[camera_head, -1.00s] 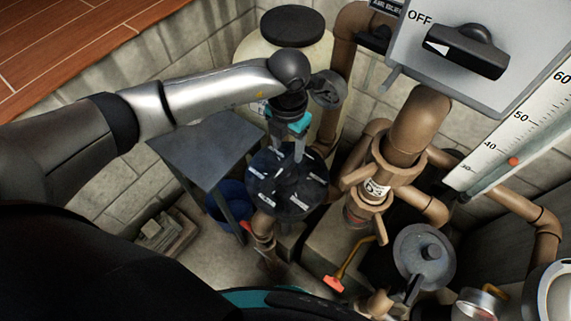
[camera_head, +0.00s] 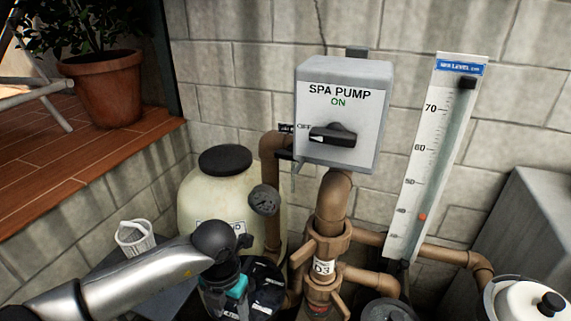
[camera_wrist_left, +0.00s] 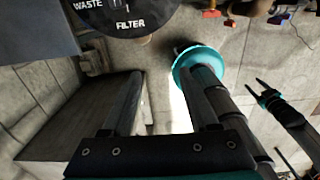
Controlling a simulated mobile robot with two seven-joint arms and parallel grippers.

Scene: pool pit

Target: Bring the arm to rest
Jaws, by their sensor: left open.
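My left arm comes in from the left in the head view, and its wrist with a teal band is over the black valve disc (camera_head: 268,283). In the left wrist view my left gripper (camera_wrist_left: 160,100) shows two dark fingers apart, with nothing between them. The disc, lettered WASTE and FILTER (camera_wrist_left: 125,18), is beyond the fingertips at the top. My right gripper (camera_wrist_left: 254,87) appears small at the right of that view, hanging above the floor; its jaw state is too small to judge.
A cream tank (camera_head: 215,195), brown pipes (camera_head: 332,205) and a grey SPA PUMP switch box (camera_head: 340,115) marked ON stand close by. A white basket (camera_head: 135,238) sits on a grey table (camera_head: 112,262) behind my left forearm. A level gauge (camera_head: 432,150) stands right.

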